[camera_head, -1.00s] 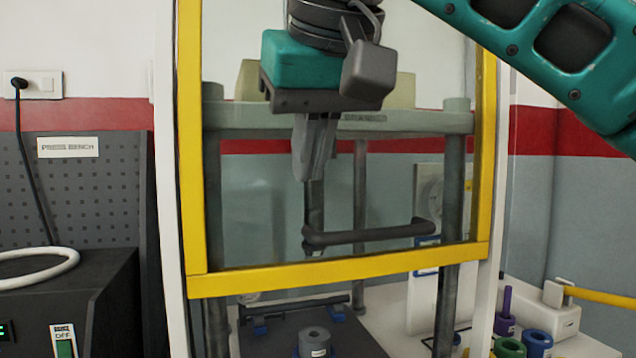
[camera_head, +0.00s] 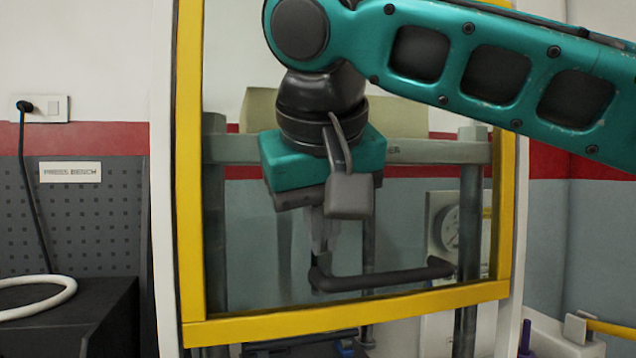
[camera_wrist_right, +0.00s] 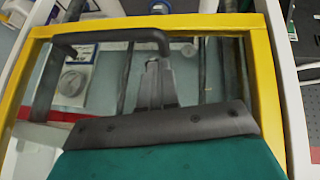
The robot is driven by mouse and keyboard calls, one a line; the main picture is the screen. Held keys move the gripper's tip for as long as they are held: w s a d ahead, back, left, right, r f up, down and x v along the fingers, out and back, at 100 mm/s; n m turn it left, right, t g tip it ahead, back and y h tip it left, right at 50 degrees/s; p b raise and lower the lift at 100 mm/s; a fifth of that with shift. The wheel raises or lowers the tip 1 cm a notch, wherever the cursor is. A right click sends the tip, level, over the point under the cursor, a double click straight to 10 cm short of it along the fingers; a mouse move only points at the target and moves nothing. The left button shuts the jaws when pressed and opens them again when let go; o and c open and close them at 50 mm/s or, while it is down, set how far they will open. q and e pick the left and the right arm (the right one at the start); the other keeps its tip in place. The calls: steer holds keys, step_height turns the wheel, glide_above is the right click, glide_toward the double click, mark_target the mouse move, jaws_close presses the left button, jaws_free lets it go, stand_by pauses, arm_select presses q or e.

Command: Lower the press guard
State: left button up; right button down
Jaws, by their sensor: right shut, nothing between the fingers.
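The press guard is a clear panel in a yellow frame (camera_head: 350,320) and stands across the front of the press. Its dark bar handle (camera_head: 400,279) runs along the lower part of the panel. My right gripper (camera_head: 321,248) points down, shut and empty, at the left end of the handle. In the right wrist view the finger tips (camera_wrist_right: 154,64) sit close to the bent end of the handle (camera_wrist_right: 110,37); I cannot tell whether they touch it. The yellow frame (camera_wrist_right: 265,90) also shows there. My left gripper is out of view.
Behind the guard stand the press columns (camera_head: 469,235) and a crossbeam (camera_head: 435,152). A dark box (camera_head: 80,315) with a white ring (camera_head: 40,296) stands at the left. A round gauge (camera_head: 448,226) shows behind the panel at the right.

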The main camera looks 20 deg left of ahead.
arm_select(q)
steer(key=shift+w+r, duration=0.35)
arm_select(e)
steer(key=shift+s+d+f, duration=0.1)
steer(key=shift+d+f, duration=0.1)
steer(key=shift+f, duration=0.4)
steer(key=shift+d+f, duration=0.15)
steer(key=shift+f, duration=0.4)
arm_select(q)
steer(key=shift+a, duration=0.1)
